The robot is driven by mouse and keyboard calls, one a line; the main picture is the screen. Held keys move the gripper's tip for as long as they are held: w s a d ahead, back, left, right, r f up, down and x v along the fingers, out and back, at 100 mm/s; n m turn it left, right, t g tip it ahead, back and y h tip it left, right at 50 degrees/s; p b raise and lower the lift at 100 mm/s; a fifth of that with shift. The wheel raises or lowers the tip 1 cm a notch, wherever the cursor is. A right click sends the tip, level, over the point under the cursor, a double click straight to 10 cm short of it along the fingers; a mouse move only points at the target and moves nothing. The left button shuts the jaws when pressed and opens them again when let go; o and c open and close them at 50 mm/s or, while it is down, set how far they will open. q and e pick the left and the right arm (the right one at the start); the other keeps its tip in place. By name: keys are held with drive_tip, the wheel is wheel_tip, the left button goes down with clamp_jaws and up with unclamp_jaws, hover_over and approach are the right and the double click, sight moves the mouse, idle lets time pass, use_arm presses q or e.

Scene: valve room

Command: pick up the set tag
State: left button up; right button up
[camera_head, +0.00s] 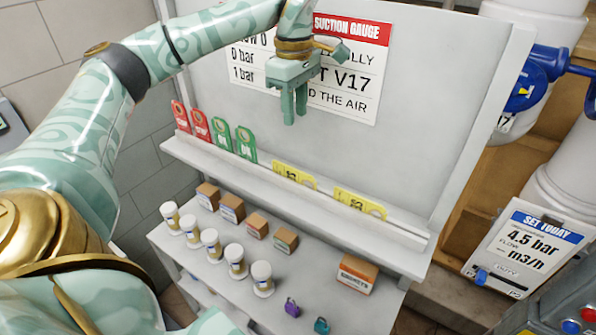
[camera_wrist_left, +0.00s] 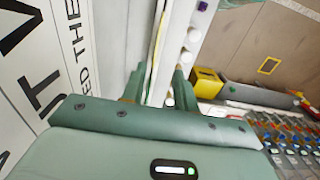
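Two yellow tags, a left one (camera_head: 293,176) and a right one (camera_head: 359,204), lie along the ledge of the grey board. Their lettering is too small to read surely, so I cannot tell which is the set tag. Two red tags (camera_head: 200,126) and two green tags (camera_head: 246,143) stand further left on the ledge. My left gripper (camera_head: 294,116) points down in front of the board, above the ledge and the left yellow tag. In the left wrist view, its fingers (camera_wrist_left: 159,76) are apart with nothing held between them. My right gripper is not in view.
The ledge (camera_head: 395,230) is bare at its right end. Below it, a bench holds several white jars (camera_head: 237,260), small cardboard boxes (camera_head: 257,225), an orange-brown box (camera_head: 356,274) and purple and teal padlocks (camera_head: 291,307). A sign (camera_head: 340,60) hangs behind the gripper. Blue-handled valve pipework (camera_head: 540,75) stands right.

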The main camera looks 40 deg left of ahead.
use_arm(q)
drive_tip(key=b, duration=0.1)
hover_over(294, 178)
wheel_tip(294, 178, down, 11)
drive_tip(key=shift+s+r, duration=0.1)
drive_tip(key=f, duration=0.3)
drive_tip(key=a+f, duration=0.1)
drive_tip(key=f, duration=0.1)
drive_tip(key=shift+w, duration=0.2)
drive_tip(key=shift+d, duration=0.1)
clamp_jaws()
